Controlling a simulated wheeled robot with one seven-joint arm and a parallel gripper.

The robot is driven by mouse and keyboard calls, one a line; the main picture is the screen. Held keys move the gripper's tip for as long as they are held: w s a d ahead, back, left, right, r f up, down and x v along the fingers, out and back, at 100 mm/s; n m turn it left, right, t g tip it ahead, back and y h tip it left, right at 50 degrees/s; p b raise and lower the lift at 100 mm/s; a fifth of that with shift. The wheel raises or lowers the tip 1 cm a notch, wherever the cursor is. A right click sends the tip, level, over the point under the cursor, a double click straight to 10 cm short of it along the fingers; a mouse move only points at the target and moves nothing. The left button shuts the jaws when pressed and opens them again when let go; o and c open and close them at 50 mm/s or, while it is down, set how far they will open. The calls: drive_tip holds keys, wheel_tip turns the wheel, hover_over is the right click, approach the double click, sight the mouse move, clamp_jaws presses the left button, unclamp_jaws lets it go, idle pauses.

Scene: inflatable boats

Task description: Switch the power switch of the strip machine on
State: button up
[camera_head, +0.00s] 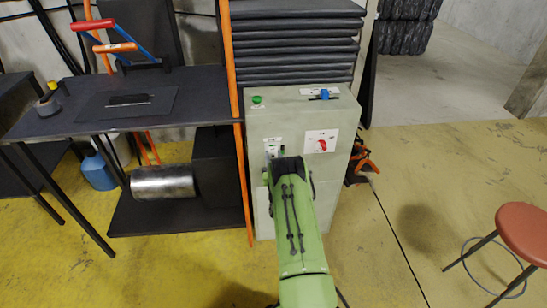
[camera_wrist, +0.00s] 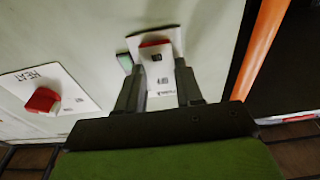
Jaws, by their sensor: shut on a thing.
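The strip machine is a pale grey-green cabinet (camera_head: 310,105) in the middle of the head view. Its power switch sits on a white labelled plate (camera_head: 271,144) on the upper left of the front face. In the wrist view, the switch (camera_wrist: 156,54), with a red band on one edge, is between the fingertips of my gripper (camera_wrist: 159,66). The fingers are closed on it from both sides. My gripper in the head view (camera_head: 287,160) covers part of the plate. A small green part (camera_wrist: 126,63) shows beside one finger. The exact switch position is hard to tell.
A red knob on a plate marked HEAT (camera_wrist: 42,99) is beside the switch. A green button (camera_head: 257,99) and a blue part (camera_head: 324,94) are on the cabinet top. An orange post (camera_head: 239,130) and black workbench (camera_head: 190,95) stand left. A stool (camera_head: 525,232) stands right on open floor.

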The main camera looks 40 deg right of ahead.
drive_tip(key=shift+f+t, duration=0.15)
drive_tip(key=shift+t, duration=0.45)
drive_tip(key=o, duration=1)
drive_tip(key=shift+h, duration=0.3)
drive_tip(key=shift+o, duration=0.2)
drive_tip(key=p+v, duration=1.5)
drive_tip(key=shift+s+a+p, duration=0.2)
drive_tip(key=shift+s+p, duration=0.1)
drive_tip(key=shift+s, duration=0.05)
